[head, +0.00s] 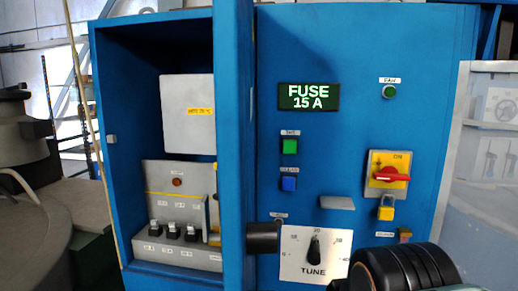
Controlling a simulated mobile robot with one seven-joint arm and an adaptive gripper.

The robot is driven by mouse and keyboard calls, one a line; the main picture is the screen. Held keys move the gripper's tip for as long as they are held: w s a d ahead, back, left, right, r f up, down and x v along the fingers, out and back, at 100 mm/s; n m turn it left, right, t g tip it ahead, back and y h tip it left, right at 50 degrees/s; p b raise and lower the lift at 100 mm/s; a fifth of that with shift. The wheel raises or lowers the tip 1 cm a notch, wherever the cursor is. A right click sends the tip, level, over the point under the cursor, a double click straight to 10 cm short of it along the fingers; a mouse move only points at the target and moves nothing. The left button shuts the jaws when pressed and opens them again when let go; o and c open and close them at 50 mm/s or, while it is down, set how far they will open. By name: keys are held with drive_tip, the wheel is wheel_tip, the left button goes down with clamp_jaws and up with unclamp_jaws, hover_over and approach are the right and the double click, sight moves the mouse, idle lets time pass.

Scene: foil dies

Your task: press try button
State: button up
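A blue control panel (400,40) fills the middle and right. I cannot tell from the labels which one is the try button. A round green part (389,92) is at upper right under a small label. A black ribbed part, likely of my arm, shows at the bottom right. My gripper's fingertips are not visible.
The display (309,97) reads "FUSE 15 A". A TUNE dial (314,250), red rotary switch (390,175), yellow padlock (385,211) and grey ledge (337,202) are lower. A dark cylinder (264,238) projects near the dial. An open cabinet (152,270) with several black switches stands left.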

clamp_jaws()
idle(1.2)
